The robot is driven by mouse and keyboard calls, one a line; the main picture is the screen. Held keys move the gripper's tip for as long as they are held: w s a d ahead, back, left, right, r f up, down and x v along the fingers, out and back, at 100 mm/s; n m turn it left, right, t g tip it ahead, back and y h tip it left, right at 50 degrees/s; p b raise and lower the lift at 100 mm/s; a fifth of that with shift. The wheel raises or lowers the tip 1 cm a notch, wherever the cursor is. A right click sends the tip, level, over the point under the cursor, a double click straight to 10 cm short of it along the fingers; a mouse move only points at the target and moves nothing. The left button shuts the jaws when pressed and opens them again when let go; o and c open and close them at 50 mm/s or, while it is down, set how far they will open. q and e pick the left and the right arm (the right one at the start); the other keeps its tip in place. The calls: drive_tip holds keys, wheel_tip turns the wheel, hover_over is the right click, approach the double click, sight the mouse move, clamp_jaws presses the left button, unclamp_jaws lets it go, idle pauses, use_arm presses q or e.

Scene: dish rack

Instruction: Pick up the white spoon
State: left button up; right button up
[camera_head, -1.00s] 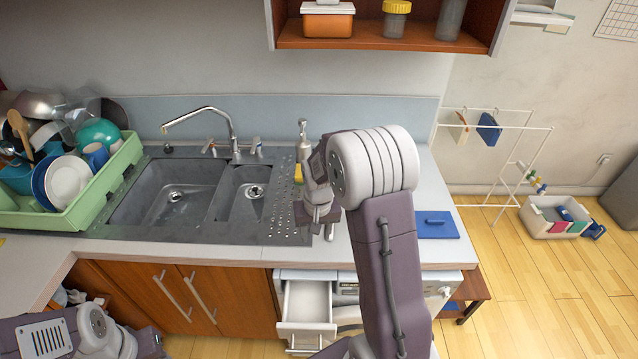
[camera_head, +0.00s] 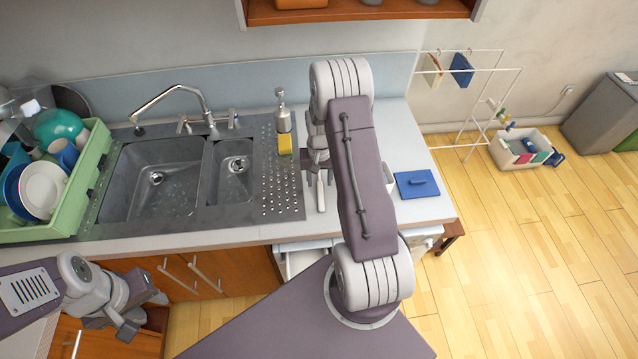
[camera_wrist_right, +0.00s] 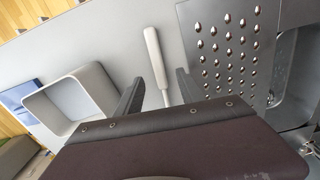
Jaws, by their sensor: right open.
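The white spoon (camera_wrist_right: 153,55) lies on the counter in the right wrist view, its pale handle pointing away from my gripper. Its lower end runs between the fingers and is hidden behind the gripper body. My right gripper (camera_wrist_right: 158,86) is open, with one finger on each side of the spoon and nothing gripped. In the head view part of the spoon (camera_head: 320,192) shows just below my right gripper (camera_head: 318,170), which my arm partly covers. My left gripper (camera_head: 142,312) hangs in front of the cabinets, away from the spoon; its jaw opening is unclear.
A square white container (camera_wrist_right: 68,98) stands beside the spoon, with a blue board (camera_head: 417,184) beyond it. On the other side lies the perforated drainboard (camera_head: 276,190), with a soap bottle (camera_head: 283,115) and yellow sponge (camera_head: 285,145). A green dish rack (camera_head: 88,175) is at the left.

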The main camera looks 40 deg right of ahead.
sight(320, 191)
drive_tip(key=shift+f, duration=0.3)
drive_tip(key=shift+s+d+f+p, duration=0.1)
drive_tip(key=shift+s+f+p, duration=0.15)
drive_tip(key=shift+f+p, duration=0.75)
wheel_tip(320, 191, down, 3)
drive_tip(key=shift+w+r, duration=0.15)
drive_tip(key=shift+r, duration=0.05)
drive_tip(key=shift+w+d+f, duration=0.1)
drive_tip(key=shift+w+f, duration=0.1)
drive_tip(key=shift+f, duration=0.05)
drive_tip(key=shift+s+r, duration=0.1)
drive_tip(key=shift+s, duration=0.05)
clamp_jaws()
